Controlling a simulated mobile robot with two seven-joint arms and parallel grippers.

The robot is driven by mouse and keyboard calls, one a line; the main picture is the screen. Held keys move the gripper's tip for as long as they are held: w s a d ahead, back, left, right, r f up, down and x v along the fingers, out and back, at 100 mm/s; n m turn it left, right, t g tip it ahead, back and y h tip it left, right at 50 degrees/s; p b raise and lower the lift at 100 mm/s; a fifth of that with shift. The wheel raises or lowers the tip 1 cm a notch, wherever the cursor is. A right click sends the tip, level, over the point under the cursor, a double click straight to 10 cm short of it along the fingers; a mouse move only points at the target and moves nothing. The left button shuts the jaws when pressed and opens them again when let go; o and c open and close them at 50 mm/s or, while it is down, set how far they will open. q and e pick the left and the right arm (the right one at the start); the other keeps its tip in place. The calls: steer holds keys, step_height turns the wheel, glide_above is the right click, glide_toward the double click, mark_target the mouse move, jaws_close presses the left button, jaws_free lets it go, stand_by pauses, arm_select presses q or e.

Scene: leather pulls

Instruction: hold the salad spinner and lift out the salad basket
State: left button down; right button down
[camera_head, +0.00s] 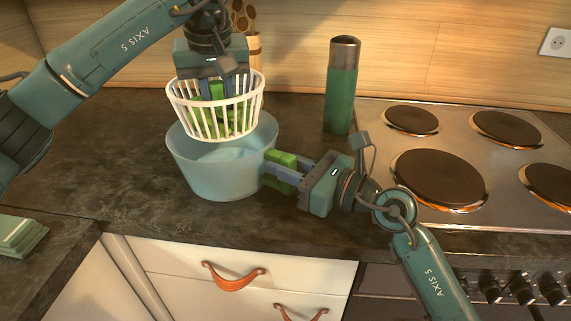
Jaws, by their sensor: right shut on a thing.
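The light blue salad spinner bowl (215,172) stands upright on the dark counter. My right gripper (271,170) is shut on the right side of its wall. The white slatted salad basket (216,106) is raised above the bowl, with its lower part overlapping the bowl's opening in this view. It looks slightly tilted. My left gripper (215,92) points down at the basket from above, its fingers partly hidden by the rim and slats. Green shows through the slats; I cannot tell how much is finger pads. Whether the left fingers are open or shut is hidden.
A green bottle (341,88) with a brown cap stands behind my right gripper. A utensil holder (254,52) is at the back. The stove (364,150) takes up the right side. Green cloths (20,236) lie at the left; the counter between is clear.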

steer(key=c, duration=1.2)
jaws_free()
steer(key=shift+o, duration=0.2)
